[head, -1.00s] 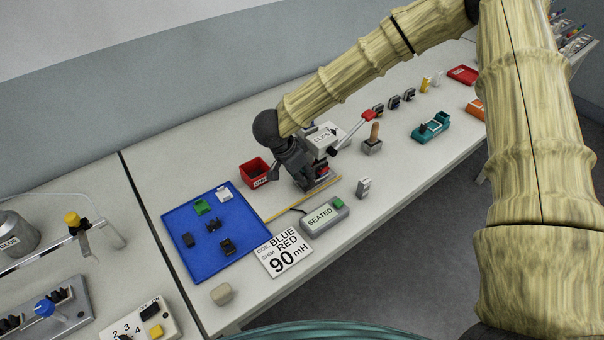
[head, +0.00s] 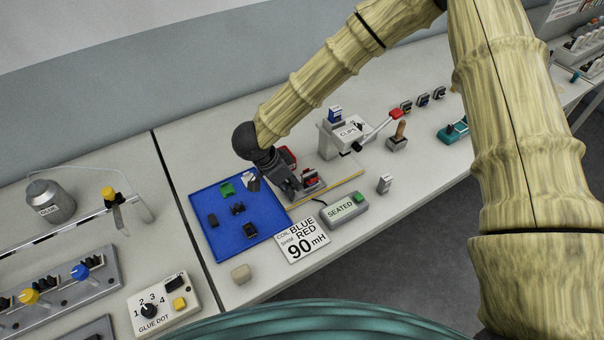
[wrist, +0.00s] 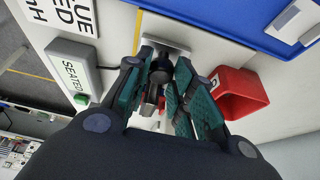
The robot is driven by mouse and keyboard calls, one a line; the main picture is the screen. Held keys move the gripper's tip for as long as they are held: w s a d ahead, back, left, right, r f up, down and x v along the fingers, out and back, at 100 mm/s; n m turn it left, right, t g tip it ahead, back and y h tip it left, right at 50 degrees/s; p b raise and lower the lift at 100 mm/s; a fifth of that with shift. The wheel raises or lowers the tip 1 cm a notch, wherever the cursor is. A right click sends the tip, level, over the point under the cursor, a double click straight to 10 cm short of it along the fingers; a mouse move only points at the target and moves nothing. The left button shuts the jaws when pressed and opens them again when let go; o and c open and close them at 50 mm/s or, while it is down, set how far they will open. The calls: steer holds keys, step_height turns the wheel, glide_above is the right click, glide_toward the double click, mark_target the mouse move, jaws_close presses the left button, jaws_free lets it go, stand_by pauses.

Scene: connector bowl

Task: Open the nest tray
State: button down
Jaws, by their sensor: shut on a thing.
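The nest tray (head: 316,188) is a small grey slide with a red part on it. It stands out to the left of the grey CLIPS press (head: 331,143), along the yellow-edged strip. My gripper (head: 290,189) is at its left end. In the wrist view my gripper (wrist: 158,85) has its teal-padded fingers closed around a dark round handle (wrist: 160,73). A bit of red shows between the fingers. The gripper body hides most of the tray in the wrist view.
A blue tray (head: 263,225) with several small parts lies just left of my gripper. A red bin (wrist: 240,95) stands close beside my fingers. The SEATED box (head: 345,208) and the 90 mH card (head: 302,240) lie in front. A lever with a red knob (head: 396,114) sticks out from the press.

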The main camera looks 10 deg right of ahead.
steer(key=shift+s+a+f, duration=0.15)
steer(key=shift+s+a, duration=0.2)
steer(key=shift+a, duration=0.25)
steer(key=c, duration=1.2)
jaws_free()
steer(key=shift+w, duration=0.1)
steer(key=shift+c, duration=0.2)
steer(key=v, duration=1.2)
